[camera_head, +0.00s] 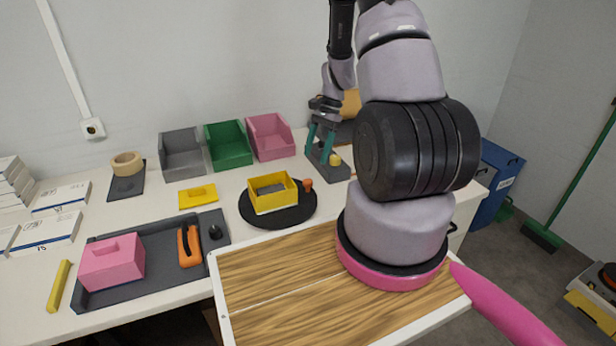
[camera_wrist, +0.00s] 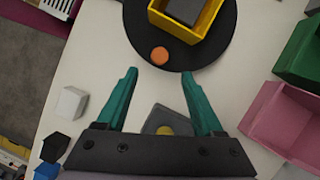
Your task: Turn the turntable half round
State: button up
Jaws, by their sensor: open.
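The turntable (camera_head: 293,216) is a round black disc on the white table; part of it shows at the top of the wrist view (camera_wrist: 215,52). An open yellow box (camera_head: 273,202) with a grey block inside stands on it, also in the wrist view (camera_wrist: 188,33). A small orange knob (camera_head: 307,184) sits near the disc's rim, on the side towards my gripper. My gripper (camera_head: 319,150) is open and empty, its teal fingers spread. In the wrist view the knob (camera_wrist: 159,56) appears just beyond the gap between the fingertips (camera_wrist: 158,74), not between the fingers.
A grey base with a yellow knob (camera_head: 334,160) lies beside my gripper. Grey, green and pink bins (camera_head: 270,138) stand behind the turntable. Small blocks (camera_wrist: 71,102) show in the wrist view.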

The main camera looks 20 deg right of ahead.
aim_at(308, 181)
jog(key=x, duration=0.8)
jog(key=shift+a+f, duration=0.1)
jog(key=shift+f, duration=0.25)
grip_shut()
dwell(1.0)
